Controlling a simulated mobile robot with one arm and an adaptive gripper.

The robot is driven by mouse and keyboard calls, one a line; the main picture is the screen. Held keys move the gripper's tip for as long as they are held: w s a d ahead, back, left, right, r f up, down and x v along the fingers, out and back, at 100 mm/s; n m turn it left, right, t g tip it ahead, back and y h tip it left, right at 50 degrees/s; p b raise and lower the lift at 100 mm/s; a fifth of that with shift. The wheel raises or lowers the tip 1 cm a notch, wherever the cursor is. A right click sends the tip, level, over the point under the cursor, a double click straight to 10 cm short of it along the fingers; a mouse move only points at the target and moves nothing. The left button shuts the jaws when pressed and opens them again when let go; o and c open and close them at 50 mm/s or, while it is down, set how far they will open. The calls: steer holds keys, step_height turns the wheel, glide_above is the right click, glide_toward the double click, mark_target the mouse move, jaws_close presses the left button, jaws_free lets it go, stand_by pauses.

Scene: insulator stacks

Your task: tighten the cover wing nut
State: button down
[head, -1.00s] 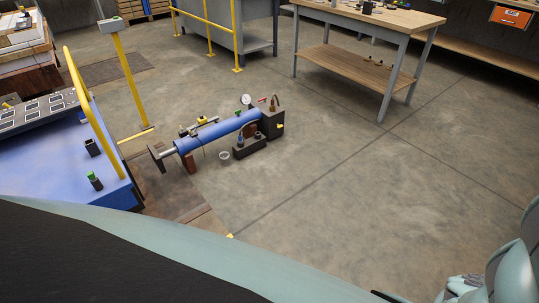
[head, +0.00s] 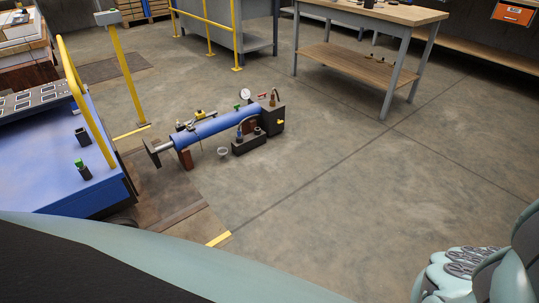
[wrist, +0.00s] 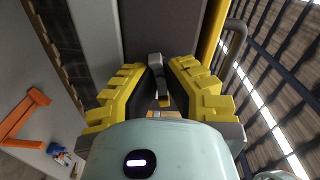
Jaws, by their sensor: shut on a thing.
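In the wrist view my gripper (wrist: 160,72) has yellow ridged fingers, closed on a small grey and dark part (wrist: 156,62) with a yellowish piece below it. The fingers hide much of this part, and I cannot tell whether it is the wing nut. A grey panel (wrist: 97,28) and a dark panel lie beyond the fingertips. No cover or wing nut can be made out in the head view.
A blue cylinder assembly (head: 210,126) with a gauge lies on the floor. A blue cart (head: 60,155) with a yellow rail stands at left, a wood-topped workbench (head: 375,10) at the back. The floor at centre right is clear. An orange bracket (wrist: 22,118) shows in the wrist view.

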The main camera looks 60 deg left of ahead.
steer(key=shift+w+f+m+b, duration=0.1)
steer(key=shift+f+m+b, duration=0.05)
steer(key=shift+m+b, duration=0.95)
steer(key=c, duration=1)
jaws_free()
steer(key=shift+c, duration=0.2)
steer(key=shift+a, duration=0.1)
steer(key=s+a, duration=0.1)
steer(key=a, duration=1)
steer(key=shift+a, duration=0.4)
steer(key=shift+r, duration=0.25)
